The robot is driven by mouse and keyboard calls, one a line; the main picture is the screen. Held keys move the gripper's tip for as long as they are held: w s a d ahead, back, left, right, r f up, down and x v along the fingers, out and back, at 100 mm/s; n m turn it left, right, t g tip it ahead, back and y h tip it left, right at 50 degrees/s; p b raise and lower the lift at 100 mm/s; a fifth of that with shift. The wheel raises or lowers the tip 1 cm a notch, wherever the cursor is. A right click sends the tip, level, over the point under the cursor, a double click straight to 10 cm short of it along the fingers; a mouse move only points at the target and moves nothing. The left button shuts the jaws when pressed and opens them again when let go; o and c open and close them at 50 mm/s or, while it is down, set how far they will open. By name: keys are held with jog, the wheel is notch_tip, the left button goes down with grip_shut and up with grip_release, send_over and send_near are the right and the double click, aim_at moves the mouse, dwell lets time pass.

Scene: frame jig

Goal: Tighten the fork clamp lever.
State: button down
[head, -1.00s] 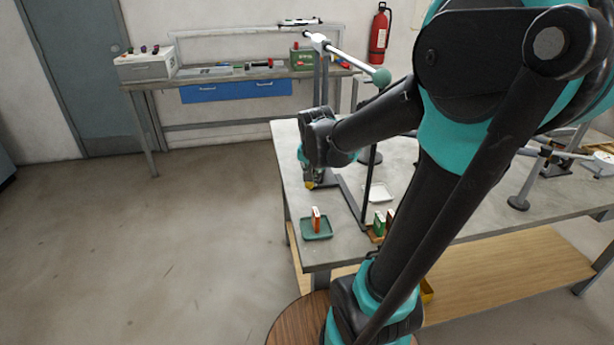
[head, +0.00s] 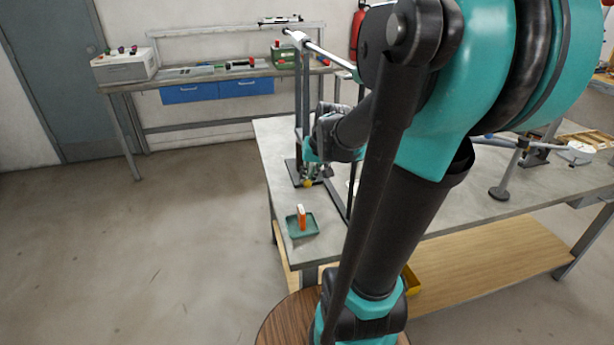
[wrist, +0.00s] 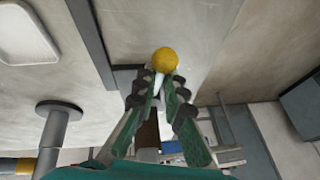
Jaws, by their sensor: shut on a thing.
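The lever with a yellow ball knob (wrist: 165,61) shows in the wrist view just beyond my fingertips. My gripper (wrist: 159,80) is shut on the lever, with the knob standing out past the fingers. In the head view the same yellow knob (head: 307,184) is low at the foot of the jig's upright frame (head: 301,115), near the table's left end. My gripper (head: 318,171) is beside it there. The lever's shaft and clamp are mostly hidden by the fingers, so its exact angle cannot be told.
A green tray (head: 291,231) with an orange-and-white box (head: 301,217) sits at the table's near left corner. A white tray (wrist: 25,30) and a round-footed stand (wrist: 55,125) show in the wrist view. My arm hides much of the table's middle.

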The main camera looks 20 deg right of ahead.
jog(key=shift+s+f, duration=0.15)
jog(key=shift+s, duration=0.15)
jog(key=c, duration=1.6)
grip_release()
jog(key=shift+w, duration=0.1)
